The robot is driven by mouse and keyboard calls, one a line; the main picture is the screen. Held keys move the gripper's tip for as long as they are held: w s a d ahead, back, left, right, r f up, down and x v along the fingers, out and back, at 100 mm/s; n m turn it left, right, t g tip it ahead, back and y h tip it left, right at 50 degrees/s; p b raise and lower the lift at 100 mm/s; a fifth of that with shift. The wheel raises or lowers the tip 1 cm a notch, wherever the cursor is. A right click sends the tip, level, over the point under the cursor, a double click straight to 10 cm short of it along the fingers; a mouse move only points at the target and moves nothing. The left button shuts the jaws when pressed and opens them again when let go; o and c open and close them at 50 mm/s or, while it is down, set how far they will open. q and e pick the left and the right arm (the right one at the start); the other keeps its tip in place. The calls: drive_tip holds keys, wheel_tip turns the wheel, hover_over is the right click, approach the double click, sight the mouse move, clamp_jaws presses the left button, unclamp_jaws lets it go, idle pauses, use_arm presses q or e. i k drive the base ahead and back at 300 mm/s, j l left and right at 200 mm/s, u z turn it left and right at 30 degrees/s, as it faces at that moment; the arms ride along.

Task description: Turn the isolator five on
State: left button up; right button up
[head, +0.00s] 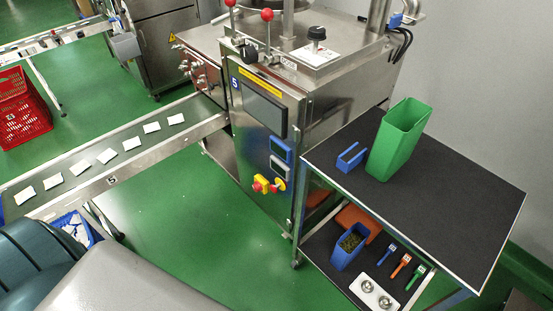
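The machine marked 5 (263,150) stands in the middle of the head view. A yellow and red rotary switch, which looks like the isolator (262,184), is low on its front panel. A small yellow piece (279,184) shows at the switch's right side. The switch is small in the view, so its on or off position cannot be told. A dark screen (263,105) and two small blue-framed displays (281,149) are above it. Neither of my grippers is in view.
A conveyor (125,160) with several white teabags runs to the machine from the left. A black-topped cart (450,185) stands right of the machine, holding a green bin (399,138) and a blue holder (350,160). Open green floor (205,235) lies before the panel. Red crates (22,115) are far left.

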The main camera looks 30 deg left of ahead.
sight(257, 187)
drive_tip(key=u, duration=1.05)
drive_tip(key=j+z, duration=0.2)
drive_tip(key=l, duration=0.1)
